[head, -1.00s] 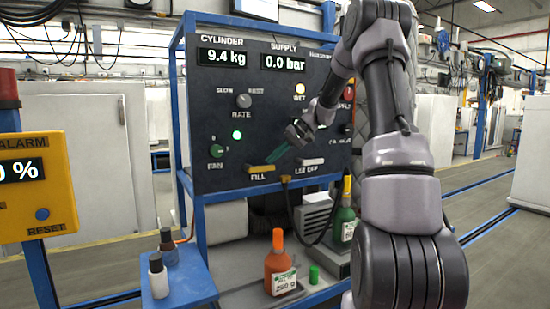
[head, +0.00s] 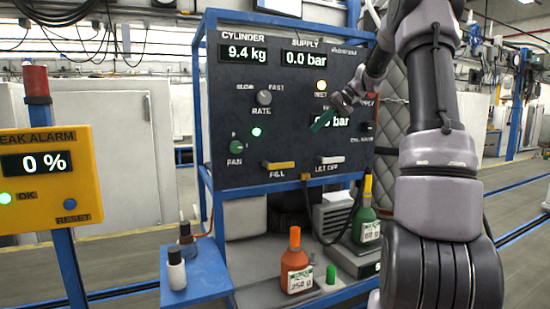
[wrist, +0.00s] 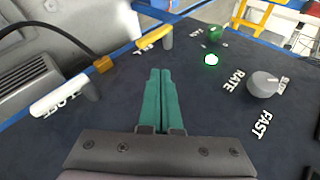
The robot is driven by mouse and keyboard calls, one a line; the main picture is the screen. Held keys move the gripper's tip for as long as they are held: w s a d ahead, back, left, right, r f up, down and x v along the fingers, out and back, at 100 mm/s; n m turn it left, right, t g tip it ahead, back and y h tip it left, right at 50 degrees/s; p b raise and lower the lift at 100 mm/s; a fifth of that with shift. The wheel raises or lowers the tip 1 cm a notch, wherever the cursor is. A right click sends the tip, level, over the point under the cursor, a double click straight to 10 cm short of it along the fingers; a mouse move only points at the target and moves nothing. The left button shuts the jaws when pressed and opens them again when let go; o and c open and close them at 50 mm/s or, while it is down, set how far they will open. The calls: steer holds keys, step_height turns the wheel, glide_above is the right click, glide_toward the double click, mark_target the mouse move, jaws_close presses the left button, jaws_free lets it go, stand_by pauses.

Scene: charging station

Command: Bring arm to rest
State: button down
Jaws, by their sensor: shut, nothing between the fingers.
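My gripper (head: 322,121) is shut and empty in front of the dark control panel (head: 232,75). In the wrist view its two green fingers (wrist: 161,75) lie side by side with nothing between them. My arm reaches in from the right and covers the panel's right edge. In the head view the fingers overlap the left end of a lower pressure display, partly hiding it. The yellow FILL lever (head: 279,165) and white LET OFF lever (head: 330,160) are below the gripper, apart from it. The RATE knob (head: 264,97) is to its left.
An orange bottle (head: 295,272) stands on the bench, and a green bottle (head: 366,230) stands on a scale behind it. Two small bottles sit on the blue side shelf (head: 205,283). A yellow leak alarm box (head: 50,165) is at left. A black hose runs below the panel.

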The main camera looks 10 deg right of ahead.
steer(key=s+a+r+h, duration=0.2)
steer(key=s+a+h, duration=0.1)
steer(key=s+a, duration=0.4)
steer(key=s+a+f+m+t+h, duration=0.1)
steer(key=s+t+h, duration=0.1)
steer(key=s, duration=1)
steer(key=s+a+f+m+t+h, duration=0.1)
steer(key=s+f+t+h, duration=0.1)
steer(key=s, duration=1.1)
steer(key=shift+s+a+m, duration=0.2)
steer(key=shift+m, duration=0.2)
